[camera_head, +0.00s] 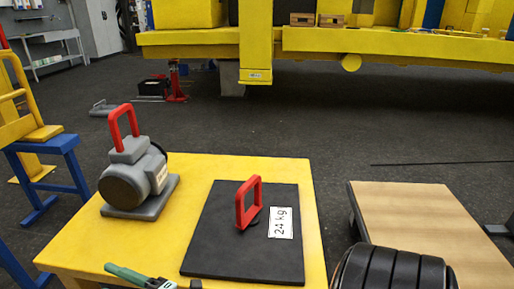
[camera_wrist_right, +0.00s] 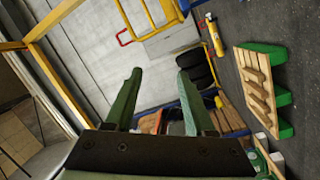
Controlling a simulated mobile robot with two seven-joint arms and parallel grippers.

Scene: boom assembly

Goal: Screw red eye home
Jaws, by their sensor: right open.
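A red eye (camera_head: 125,122), a loop-shaped handle, stands upright on top of a grey motor-like unit (camera_head: 131,176) at the back left of the yellow table. A second red eye (camera_head: 248,203) stands on a black plate (camera_head: 216,235) marked 24 kg; its foot meets the plate, and I cannot tell how deep it sits. My right gripper (camera_wrist_right: 160,75) is open and empty in the right wrist view, pointing toward the wall area.
The yellow table (camera_head: 90,238) has bare room around the plate. A wooden-topped table (camera_head: 425,215) stands to its right, with a black ribbed object (camera_head: 392,270) in front. A yellow boom structure (camera_head: 390,42) spans the back. Dark floor lies open between.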

